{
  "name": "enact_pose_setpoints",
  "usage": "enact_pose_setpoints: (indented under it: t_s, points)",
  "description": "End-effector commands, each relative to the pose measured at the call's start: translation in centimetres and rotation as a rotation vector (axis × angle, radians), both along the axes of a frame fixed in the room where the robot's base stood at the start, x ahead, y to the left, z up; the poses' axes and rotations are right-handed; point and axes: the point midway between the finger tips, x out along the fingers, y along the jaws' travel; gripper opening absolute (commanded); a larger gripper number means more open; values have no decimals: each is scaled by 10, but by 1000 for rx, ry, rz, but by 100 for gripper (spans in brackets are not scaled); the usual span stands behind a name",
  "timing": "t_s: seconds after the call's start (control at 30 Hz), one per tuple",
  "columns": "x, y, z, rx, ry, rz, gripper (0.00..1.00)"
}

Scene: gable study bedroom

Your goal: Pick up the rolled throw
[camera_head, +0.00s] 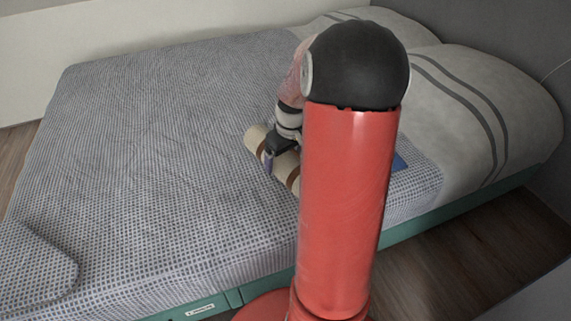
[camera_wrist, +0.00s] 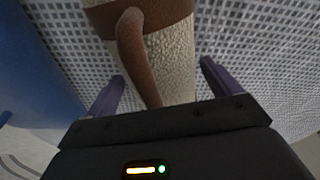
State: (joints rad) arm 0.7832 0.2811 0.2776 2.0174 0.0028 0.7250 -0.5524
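The rolled throw (camera_head: 254,138) is a cream roll with brown straps, lying on the bed. My arm hides part of it in the head view. In the wrist view the throw (camera_wrist: 172,65) runs down between the fingers, with a brown strap and a looped brown handle (camera_wrist: 132,45) on it. My gripper (camera_wrist: 160,85) is open, with one purple finger on each side of the throw. Small gaps seem to show beside the roll; contact cannot be told. In the head view my gripper (camera_head: 270,160) is at the roll, partly hidden by the arm.
The bed (camera_head: 150,150) has a grey patterned cover and is mostly clear to the left. Striped pillows (camera_head: 480,100) lie at the right. A blue flat thing (camera_head: 399,162) lies near the throw and also shows in the wrist view (camera_wrist: 40,80). A folded patterned cloth (camera_head: 30,265) is at the lower left.

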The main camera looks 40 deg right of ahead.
Motion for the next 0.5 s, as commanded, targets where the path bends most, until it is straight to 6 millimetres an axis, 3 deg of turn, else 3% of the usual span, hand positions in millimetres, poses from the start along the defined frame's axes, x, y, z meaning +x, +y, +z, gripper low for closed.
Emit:
enact_pose_setpoints:
  t_s: [0.07,0.43,0.5]
  points:
    - [0,0,0,0,0,0,79]
    - [0,0,0,0,0,0,30]
    - [0,0,1,-1,-2,0,27]
